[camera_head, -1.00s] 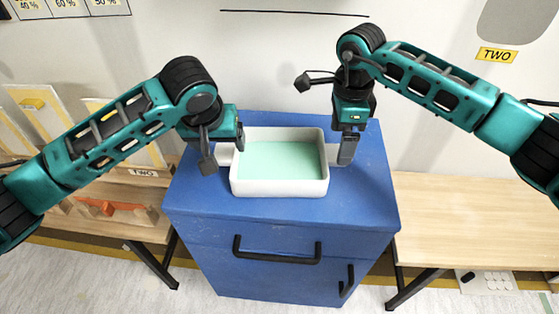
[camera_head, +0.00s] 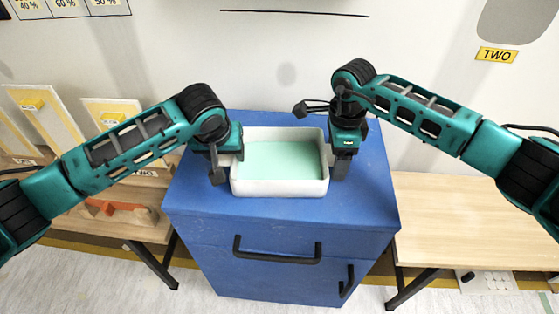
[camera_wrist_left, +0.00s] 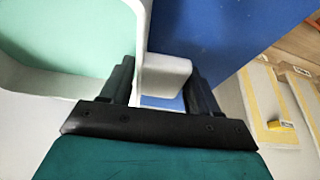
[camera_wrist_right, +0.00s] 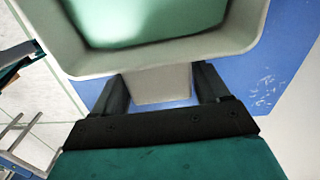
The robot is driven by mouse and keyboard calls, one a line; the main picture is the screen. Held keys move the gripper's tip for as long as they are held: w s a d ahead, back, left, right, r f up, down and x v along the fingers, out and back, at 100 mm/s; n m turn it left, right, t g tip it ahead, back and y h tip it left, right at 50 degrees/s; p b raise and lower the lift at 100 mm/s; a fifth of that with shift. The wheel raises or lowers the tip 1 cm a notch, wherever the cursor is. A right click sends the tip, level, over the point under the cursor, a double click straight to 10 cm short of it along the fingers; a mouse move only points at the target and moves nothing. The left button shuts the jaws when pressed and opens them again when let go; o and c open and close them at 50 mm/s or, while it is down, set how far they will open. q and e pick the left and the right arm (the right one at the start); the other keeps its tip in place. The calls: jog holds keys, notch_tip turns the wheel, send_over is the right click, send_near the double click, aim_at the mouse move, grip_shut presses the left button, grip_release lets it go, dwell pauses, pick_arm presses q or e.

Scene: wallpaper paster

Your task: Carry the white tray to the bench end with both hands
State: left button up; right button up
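The white tray (camera_head: 280,187) with a pale green inside sits on the blue cabinet top. My left gripper (camera_head: 217,170) is at its left side. In the left wrist view the tray's white handle (camera_wrist_left: 168,72) lies between the open fingers (camera_wrist_left: 160,85), with a gap beside it. My right gripper (camera_head: 341,165) points down at the tray's right side. In the right wrist view the other handle (camera_wrist_right: 162,85) lies between the open fingers (camera_wrist_right: 163,85), with narrow gaps on both sides. In the head view the grippers hide both handles.
The blue cabinet (camera_head: 190,200) has dark handles on its front. A wooden bench (camera_head: 470,215) stands at the right, its visible top clear. Another bench at the left holds an orange piece (camera_head: 110,206) and upright boards (camera_head: 40,110). A wall is close behind.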

pick_arm(q)
grip_shut()
pick_arm(e)
jog(key=c, duration=1.2)
pick_arm(q)
jog(key=shift+r, duration=0.1)
pick_arm(e)
jog(key=shift+r, duration=0.1)
pick_arm(q)
jog(key=shift+r, duration=0.1)
pick_arm(e)
jog(key=shift+r, duration=0.1)
